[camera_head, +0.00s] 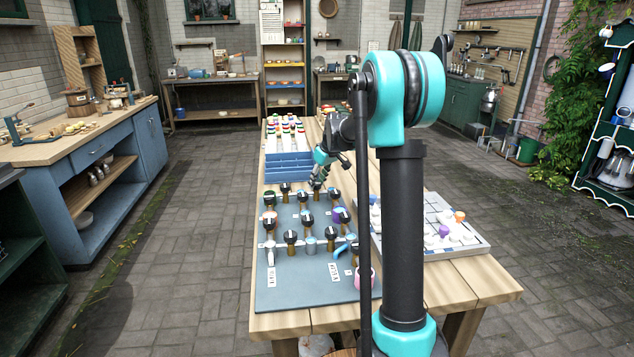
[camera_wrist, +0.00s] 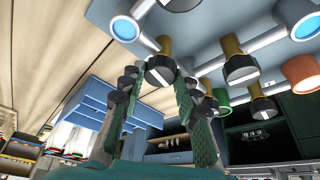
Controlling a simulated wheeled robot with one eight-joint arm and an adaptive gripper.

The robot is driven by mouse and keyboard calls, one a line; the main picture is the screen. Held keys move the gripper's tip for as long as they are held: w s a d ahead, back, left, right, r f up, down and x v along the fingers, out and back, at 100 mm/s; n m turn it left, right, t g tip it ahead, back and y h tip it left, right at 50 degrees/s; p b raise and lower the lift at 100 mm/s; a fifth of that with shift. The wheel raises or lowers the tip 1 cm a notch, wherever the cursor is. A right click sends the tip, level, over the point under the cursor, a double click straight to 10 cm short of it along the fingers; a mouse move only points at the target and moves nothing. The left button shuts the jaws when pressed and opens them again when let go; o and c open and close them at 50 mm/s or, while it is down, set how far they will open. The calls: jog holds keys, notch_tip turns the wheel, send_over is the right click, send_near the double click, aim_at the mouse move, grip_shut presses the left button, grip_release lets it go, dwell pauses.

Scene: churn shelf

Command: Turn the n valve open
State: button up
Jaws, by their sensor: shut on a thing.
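A blue-grey valve board (camera_head: 300,290) lies on the wooden table, with several black knobs on brass stems and grey pipes. My gripper (camera_head: 316,184) reaches down at the board's far edge, from the right. In the wrist view its two green-padded fingers (camera_wrist: 157,82) stand either side of a black knob (camera_wrist: 160,70) with a white mark, on a brass stem, and are shut on it. I cannot read which letter this valve carries. A white lever (camera_head: 270,254) and a blue lever (camera_head: 345,248) are at the board's near part. My arm hides some of the board's right side.
A blue rack (camera_head: 287,167) with colourful-topped items stands just beyond the board. A white tray (camera_head: 470,240) with white, purple and orange pieces lies to the right. Other knobs (camera_wrist: 240,68) sit close to the held one. Paved floor (camera_head: 190,220) on the left is free.

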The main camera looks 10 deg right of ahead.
jog(key=shift+n+g+y, duration=0.3)
jog(key=shift+n, duration=0.7)
jog(key=o, duration=1.2)
jog(key=shift+c, duration=0.2)
jog(key=v, duration=1.2)
